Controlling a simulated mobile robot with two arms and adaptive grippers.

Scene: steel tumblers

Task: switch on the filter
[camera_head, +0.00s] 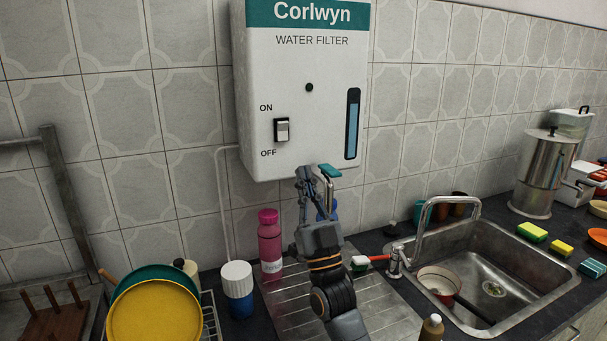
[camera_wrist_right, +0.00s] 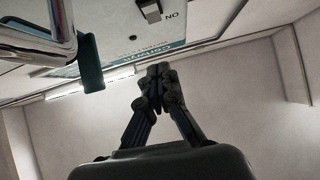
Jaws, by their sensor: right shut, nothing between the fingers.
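The white water filter (camera_head: 325,68) hangs on the tiled wall, with a teal "Corlwyn" band at its top. Its rocker switch (camera_head: 282,130) sits on the lower left of the front, between ON above and OFF below. I cannot tell which way the rocker is tilted. A small dark round spot (camera_head: 309,87) is above it. My right gripper (camera_head: 305,172) points up, shut and empty, just below and right of the switch and apart from it. In the right wrist view the shut fingertips (camera_wrist_right: 159,72) are clear of the switch (camera_wrist_right: 150,9). My left gripper is out of view.
The filter's tap with a teal lever (camera_head: 330,171) is close right of my fingers. Below stand a pink bottle (camera_head: 270,244) and a white-lidded blue jar (camera_head: 237,288). A sink (camera_head: 490,270) is at right; plates (camera_head: 154,312) are at left.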

